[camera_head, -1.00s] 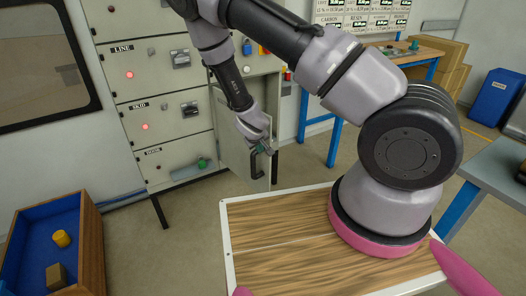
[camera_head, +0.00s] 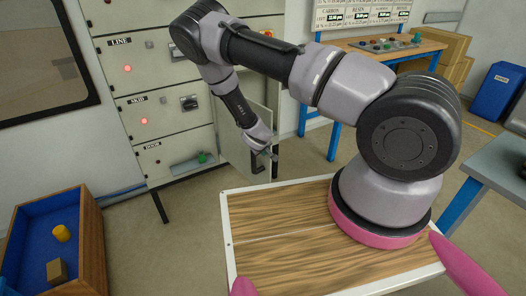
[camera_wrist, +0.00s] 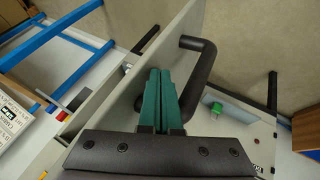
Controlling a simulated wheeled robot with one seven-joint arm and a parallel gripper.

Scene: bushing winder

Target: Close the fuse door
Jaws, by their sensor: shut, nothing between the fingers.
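The fuse door (camera_head: 236,150) is a grey panel standing open at the right side of the cabinet in the head view. Its black bar handle (camera_head: 258,163) faces my arm. In the wrist view the door (camera_wrist: 125,75) runs diagonally, with the handle (camera_wrist: 205,62) looping out from it. My gripper (camera_head: 271,154) is at the handle. Its green fingers (camera_wrist: 159,72) are shut together with nothing between them. They lie beside the handle's bar, over the space between bar and door; I cannot tell whether they touch either.
The grey cabinet (camera_head: 158,127) has red lights and switches; a green knob (camera_head: 202,157) sits low on it. A wooden-topped table (camera_head: 280,215) lies under my arm. A blue-lined box (camera_head: 85,225) stands left. A blue-legged workbench (camera_head: 375,55) stands behind.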

